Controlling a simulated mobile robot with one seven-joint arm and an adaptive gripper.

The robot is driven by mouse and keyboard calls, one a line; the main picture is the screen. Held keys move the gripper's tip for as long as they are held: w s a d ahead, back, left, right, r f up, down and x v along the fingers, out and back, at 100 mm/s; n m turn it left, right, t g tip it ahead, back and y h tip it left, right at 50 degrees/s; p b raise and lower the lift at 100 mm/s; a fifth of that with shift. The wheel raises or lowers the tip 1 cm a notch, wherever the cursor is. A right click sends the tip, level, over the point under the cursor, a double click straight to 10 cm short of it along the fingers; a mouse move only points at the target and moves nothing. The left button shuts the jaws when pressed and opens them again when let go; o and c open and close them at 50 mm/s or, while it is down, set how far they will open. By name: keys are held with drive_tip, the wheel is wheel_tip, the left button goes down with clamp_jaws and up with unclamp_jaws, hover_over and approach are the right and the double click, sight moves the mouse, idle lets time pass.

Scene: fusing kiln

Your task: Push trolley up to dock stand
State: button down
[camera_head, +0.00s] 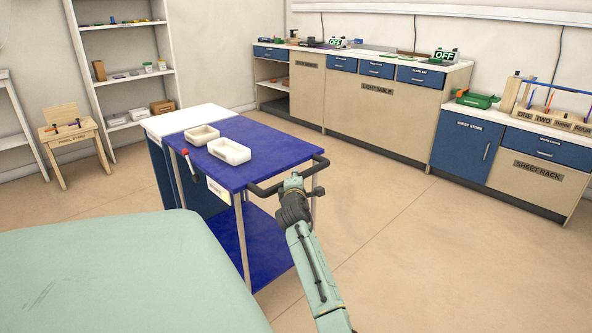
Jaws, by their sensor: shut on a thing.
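The blue trolley (262,157) stands left of centre, with a lower shelf (262,240) and a dark push handle (268,189) on its near right side. Two cream trays, a smaller one (202,136) and a larger one (229,151), sit on its top. My gripper (290,190) is shut on the handle; its fingers are partly hidden by its own body. A white-topped stand with dark blue sides (165,124), apparently the dock stand, is just beyond the trolley's far left edge. I cannot tell whether the two touch.
A wooden stool-like stand (70,134) and white shelves (127,75) are at the back left. A long counter with a light table (378,102) and sheet rack (541,172) lines the right wall. The floor between trolley and counter is clear.

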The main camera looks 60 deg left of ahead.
drive_tip(key=c, duration=1.4)
unclamp_jaws()
drive_tip(key=shift+d, duration=0.1)
drive_tip(key=v, duration=1.2)
